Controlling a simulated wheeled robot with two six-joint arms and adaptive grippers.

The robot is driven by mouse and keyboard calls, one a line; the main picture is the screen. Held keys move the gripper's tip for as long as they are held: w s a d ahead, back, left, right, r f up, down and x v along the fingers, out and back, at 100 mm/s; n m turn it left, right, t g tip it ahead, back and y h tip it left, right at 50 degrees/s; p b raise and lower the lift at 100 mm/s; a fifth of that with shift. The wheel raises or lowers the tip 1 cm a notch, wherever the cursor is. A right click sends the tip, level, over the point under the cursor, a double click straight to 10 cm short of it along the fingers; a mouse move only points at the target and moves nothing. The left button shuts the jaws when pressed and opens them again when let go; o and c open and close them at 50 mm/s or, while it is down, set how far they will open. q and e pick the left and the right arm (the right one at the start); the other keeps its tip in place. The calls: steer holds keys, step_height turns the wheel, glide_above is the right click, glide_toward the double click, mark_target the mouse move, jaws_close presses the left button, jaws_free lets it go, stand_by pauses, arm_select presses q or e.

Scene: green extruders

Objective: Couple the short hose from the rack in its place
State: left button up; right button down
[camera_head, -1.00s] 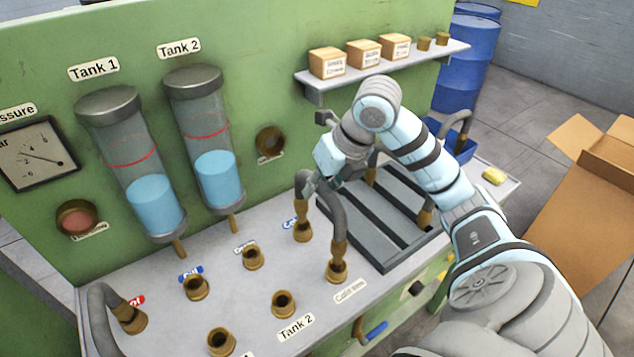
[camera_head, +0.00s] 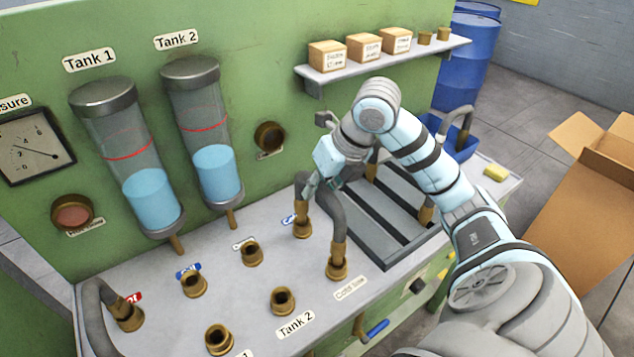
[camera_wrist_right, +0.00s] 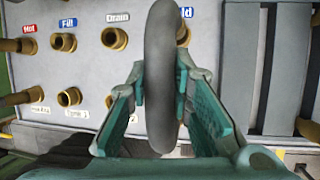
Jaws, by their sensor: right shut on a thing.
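A short grey hose (camera_head: 339,218) with brass ends stands as an arch at the right end of the bench ports. Its two ends meet the brass port (camera_head: 302,229) by the blue label and the front-right port (camera_head: 337,268); I cannot tell whether they are fully seated. My right gripper (camera_head: 320,186) is shut on the hose near its top. In the right wrist view the grey hose (camera_wrist_right: 160,75) runs between the teal fingers and hides most of its lower end. The slatted grey rack (camera_head: 385,258) lies to the right, partly behind my right arm. My left gripper is not in view.
Several open brass ports, such as the Tank 2 port (camera_head: 283,300), stand left of the hose. Another hose (camera_head: 97,310) arches at the front left. A blue bin (camera_head: 458,148) holds a hose. A shelf (camera_head: 385,62) with boxes juts out behind my arm.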

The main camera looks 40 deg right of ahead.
steer(key=shift+f+b, duration=1)
steer(key=shift+f, duration=0.2)
steer(key=c, duration=1.4)
jaws_free()
steer(key=shift+o, duration=0.2)
steer(key=shift+r, duration=0.15)
steer(key=v, duration=0.7)
steer(key=shift+s+r, duration=0.2)
steer(key=shift+w+f, duration=0.1)
